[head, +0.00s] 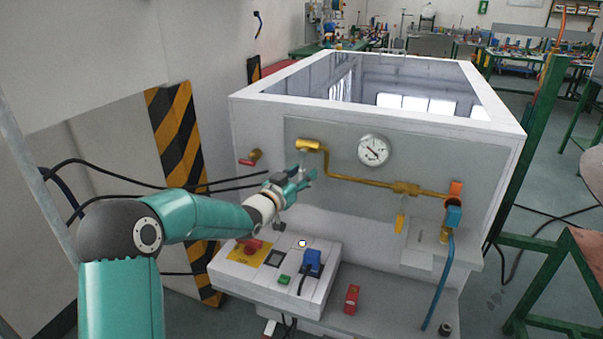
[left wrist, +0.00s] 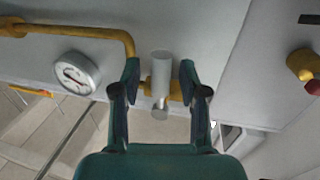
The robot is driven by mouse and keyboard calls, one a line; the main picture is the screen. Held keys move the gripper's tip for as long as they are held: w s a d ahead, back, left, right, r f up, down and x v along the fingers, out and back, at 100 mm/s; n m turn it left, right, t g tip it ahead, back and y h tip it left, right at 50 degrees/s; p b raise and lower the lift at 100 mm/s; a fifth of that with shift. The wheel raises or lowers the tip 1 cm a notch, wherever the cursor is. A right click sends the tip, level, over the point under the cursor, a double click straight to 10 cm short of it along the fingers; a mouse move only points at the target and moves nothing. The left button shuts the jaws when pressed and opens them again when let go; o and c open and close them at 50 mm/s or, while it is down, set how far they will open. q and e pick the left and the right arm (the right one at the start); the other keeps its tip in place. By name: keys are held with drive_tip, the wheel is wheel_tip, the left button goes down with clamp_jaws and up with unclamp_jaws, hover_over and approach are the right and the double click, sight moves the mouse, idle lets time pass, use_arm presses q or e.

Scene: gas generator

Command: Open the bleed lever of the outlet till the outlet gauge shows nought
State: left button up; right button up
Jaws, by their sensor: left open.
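The round white gauge (head: 373,150) is on the grey front panel. Its dark needle lies slantwise; the figures are too small to read. It also shows in the left wrist view (left wrist: 76,72). A brass pipe (head: 360,184) runs below it, with a brass fitting (head: 309,145) at its left end. My left gripper (head: 300,178) is open just below that fitting. In the left wrist view a grey cylindrical piece (left wrist: 161,70) appears between the open fingers, with gaps on both sides. I cannot tell whether it is the bleed lever. My right gripper is out of view.
A red-handled valve (head: 249,160) is left of the gripper. A control box (head: 275,270) with a red knob and blue plug juts out below my arm. A blue hose (head: 440,280) hangs at right.

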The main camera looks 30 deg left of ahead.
use_arm(q)
clamp_jaws()
idle(0.3)
